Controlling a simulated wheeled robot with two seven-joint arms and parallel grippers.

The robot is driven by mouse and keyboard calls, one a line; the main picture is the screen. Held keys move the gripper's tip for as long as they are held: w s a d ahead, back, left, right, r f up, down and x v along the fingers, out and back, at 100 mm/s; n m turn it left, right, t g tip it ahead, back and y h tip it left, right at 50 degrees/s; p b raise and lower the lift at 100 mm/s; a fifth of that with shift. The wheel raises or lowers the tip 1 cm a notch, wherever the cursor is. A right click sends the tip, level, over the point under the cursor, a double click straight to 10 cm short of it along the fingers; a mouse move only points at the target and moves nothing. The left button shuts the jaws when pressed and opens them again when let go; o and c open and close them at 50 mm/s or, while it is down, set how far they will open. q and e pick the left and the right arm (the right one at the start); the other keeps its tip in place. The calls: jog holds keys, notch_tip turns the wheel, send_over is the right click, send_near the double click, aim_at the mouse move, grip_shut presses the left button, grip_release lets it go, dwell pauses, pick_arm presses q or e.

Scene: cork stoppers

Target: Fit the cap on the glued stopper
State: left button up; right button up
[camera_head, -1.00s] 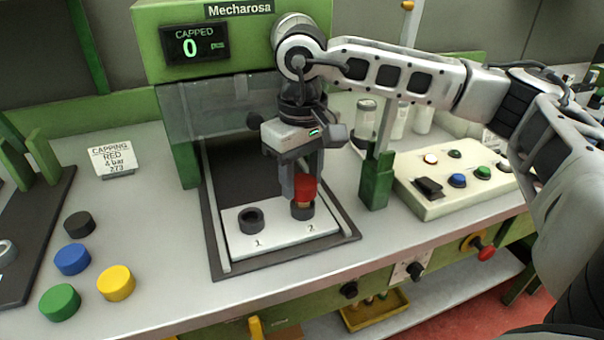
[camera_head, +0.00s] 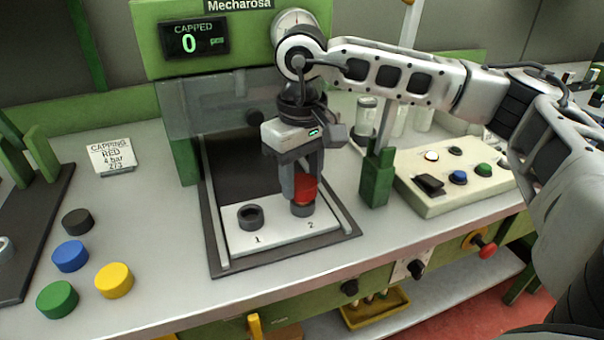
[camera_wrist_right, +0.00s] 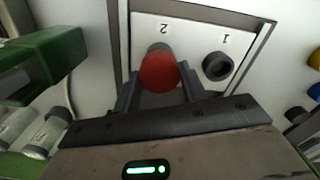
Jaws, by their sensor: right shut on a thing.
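The red cap (camera_head: 305,187) is between the fingers of my right gripper (camera_head: 301,193), which is shut on it. The cap sits low over the dark round socket marked 2 (camera_head: 302,210) on the white plate (camera_head: 275,241). I cannot see the cork stopper now; the cap and fingers hide any of it in the socket. In the right wrist view the red cap (camera_wrist_right: 159,73) shows from above between the fingers, over position 2. The socket marked 1 (camera_head: 250,216) is empty. My left gripper is not in view.
Black (camera_head: 77,222), blue (camera_head: 70,256), yellow (camera_head: 114,280) and green (camera_head: 57,300) caps lie on the left of the bench. The display (camera_head: 194,39) reads CAPPED 0. A green post (camera_head: 376,178) and a button box (camera_head: 455,185) stand close on the right.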

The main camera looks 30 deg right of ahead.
aim_at(302, 181)
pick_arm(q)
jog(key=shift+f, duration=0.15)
pick_arm(e)
jog(key=shift+f, duration=0.15)
jog(key=o, duration=1)
pick_arm(q)
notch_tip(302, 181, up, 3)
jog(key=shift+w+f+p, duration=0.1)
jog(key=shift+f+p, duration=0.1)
jog(key=shift+p, duration=0.95)
pick_arm(e)
notch_tip(302, 181, up, 16)
jog(key=shift+r, duration=0.1)
jog(key=shift+s, duration=0.1)
